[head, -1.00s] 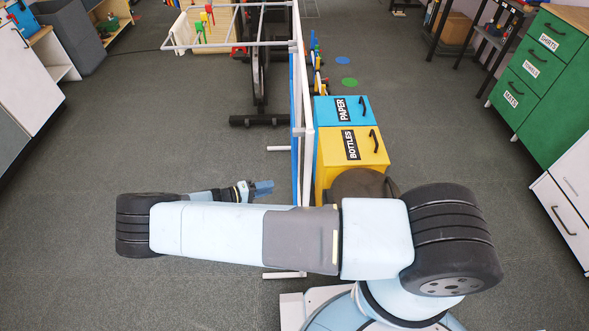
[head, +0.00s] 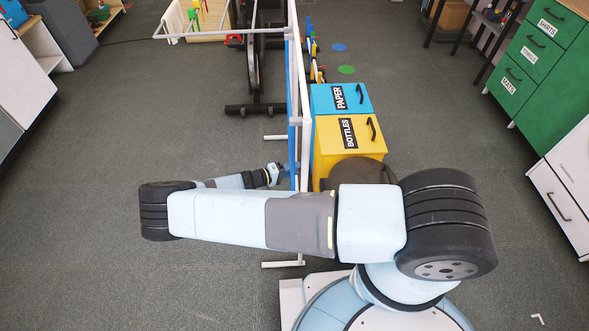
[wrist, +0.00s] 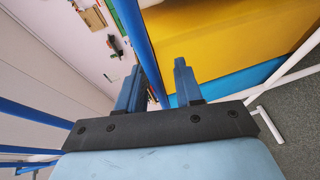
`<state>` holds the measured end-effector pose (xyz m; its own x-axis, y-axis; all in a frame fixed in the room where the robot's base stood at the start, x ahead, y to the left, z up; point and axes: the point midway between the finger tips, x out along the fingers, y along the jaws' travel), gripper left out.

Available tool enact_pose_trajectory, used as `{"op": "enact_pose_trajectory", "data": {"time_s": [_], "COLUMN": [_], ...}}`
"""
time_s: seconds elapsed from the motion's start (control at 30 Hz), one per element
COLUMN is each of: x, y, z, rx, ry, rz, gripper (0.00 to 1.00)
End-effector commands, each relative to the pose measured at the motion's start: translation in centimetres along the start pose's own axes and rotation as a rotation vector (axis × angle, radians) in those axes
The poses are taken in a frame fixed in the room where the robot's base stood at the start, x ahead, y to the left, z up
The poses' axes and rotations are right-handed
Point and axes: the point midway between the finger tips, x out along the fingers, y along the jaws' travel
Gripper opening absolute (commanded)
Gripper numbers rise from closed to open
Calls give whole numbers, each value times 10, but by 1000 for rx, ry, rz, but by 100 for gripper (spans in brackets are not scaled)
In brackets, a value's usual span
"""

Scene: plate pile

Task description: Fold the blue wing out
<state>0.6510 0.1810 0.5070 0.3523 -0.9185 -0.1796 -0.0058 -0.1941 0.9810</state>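The blue wing (head: 290,90) shows nearly edge-on in the head view, as a narrow blue strip along a white upright frame (head: 305,100). My gripper (head: 287,174) is low beside the frame's left side, partly against the blue edge. In the wrist view my gripper (wrist: 158,64) is open, with its two blue fingers apart. A blue bar (wrist: 138,40) runs between the fingertips in the picture. I cannot tell whether the fingers touch it. The wing's lower near part is hidden behind my arm.
A yellow bin (head: 350,138) marked BOTTLES and a blue bin (head: 340,98) marked PAPER stand right of the frame. The frame's white foot (head: 283,264) lies on the floor. Green drawers (head: 545,60) stand at right. The carpet left of the frame is mostly clear.

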Motion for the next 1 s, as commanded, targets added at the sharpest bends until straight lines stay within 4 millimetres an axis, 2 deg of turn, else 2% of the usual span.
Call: {"op": "enact_pose_trajectory", "data": {"time_s": [0.13,0.47,0.83,1.0], "x": [9,11,11,11], "y": [0,0,0,-1], "z": [0,0,0,0], "rx": [0,0,0,0], "ry": [1,1,1,1], "rz": [-1,-1,-2,-2], "gripper": [35,35,0,0]}}
